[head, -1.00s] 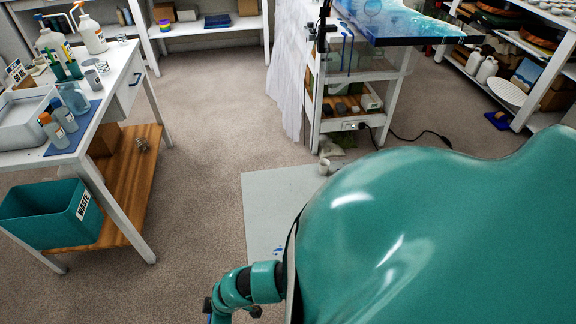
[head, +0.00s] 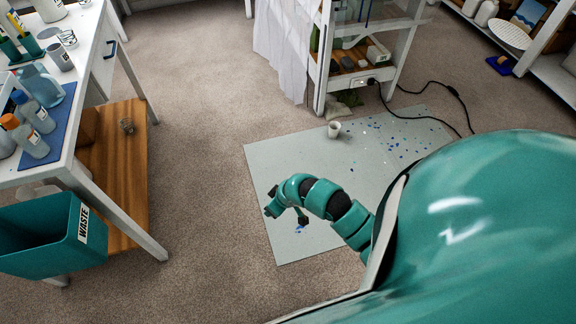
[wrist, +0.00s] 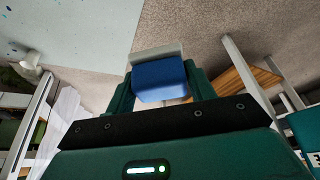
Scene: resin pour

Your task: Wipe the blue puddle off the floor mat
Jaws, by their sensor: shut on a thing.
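A pale grey floor mat (head: 270,165) lies on the carpet. In the wrist view my gripper (wrist: 160,88) is shut on a blue block with a pale grey layer, like a sponge (wrist: 158,75). The mat also fills the upper left of the wrist view (wrist: 80,30), with carpet beside it.
A white cup (head: 334,130) sits on the mat, and blue specks (head: 400,140) are scattered on its right part. A white shelf stand (head: 320,85) and a black cable (head: 455,120) lie beyond. A teal waste bin (head: 45,235) and workbench stand at left. Carpet between is clear.

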